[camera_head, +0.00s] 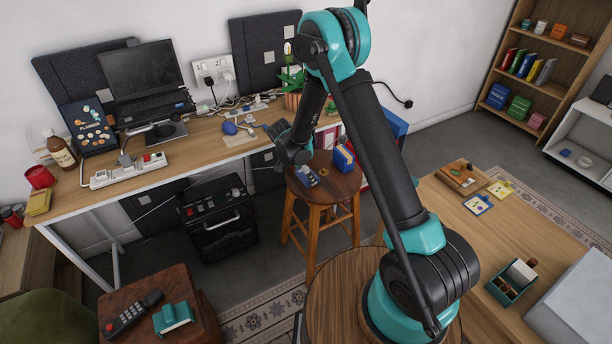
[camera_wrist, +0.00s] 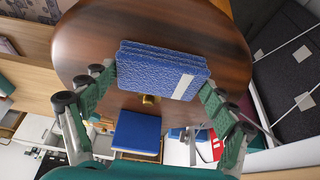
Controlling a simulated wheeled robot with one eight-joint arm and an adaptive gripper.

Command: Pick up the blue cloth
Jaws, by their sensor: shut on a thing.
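The blue cloth (camera_wrist: 160,72) is a folded, layered stack with a rough texture and a pale label. It lies between the two fingertips of my gripper (camera_wrist: 161,84), which is shut on it, one finger at each side. In the head view the cloth (camera_head: 307,176) is at the left part of the round wooden stool top (camera_head: 322,188), just below my gripper. I cannot tell whether the cloth still touches the stool.
The desk (camera_head: 205,143) with a laptop and clutter is to the left. A black case (camera_head: 217,220) stands on the floor.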

